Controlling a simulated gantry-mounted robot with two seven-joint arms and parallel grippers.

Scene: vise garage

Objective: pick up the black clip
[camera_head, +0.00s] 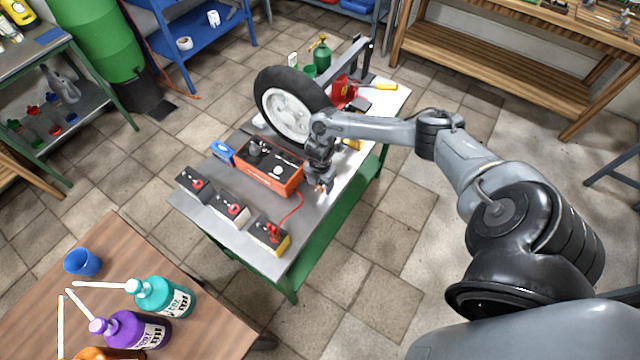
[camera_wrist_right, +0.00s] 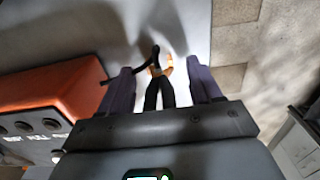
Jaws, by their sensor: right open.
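The black clip (camera_wrist_right: 152,94) shows in the right wrist view, with black handles and copper-coloured jaws, on the grey bench top. A black cable runs from it to the left. My right gripper (camera_wrist_right: 161,80) is open, with one finger on each side of the clip and a gap to each. In the head view my right gripper (camera_head: 320,180) points down at the bench beside the orange charger box (camera_head: 266,175); the clip is mostly hidden there. My left gripper is in neither view.
Several batteries line the front of the bench (camera_head: 325,210); a red cable runs to the yellow one (camera_head: 272,240). A wheel (camera_head: 290,108) stands behind the gripper, close to my arm. A red vise (camera_head: 345,92) is farther back. The bench's right edge is near.

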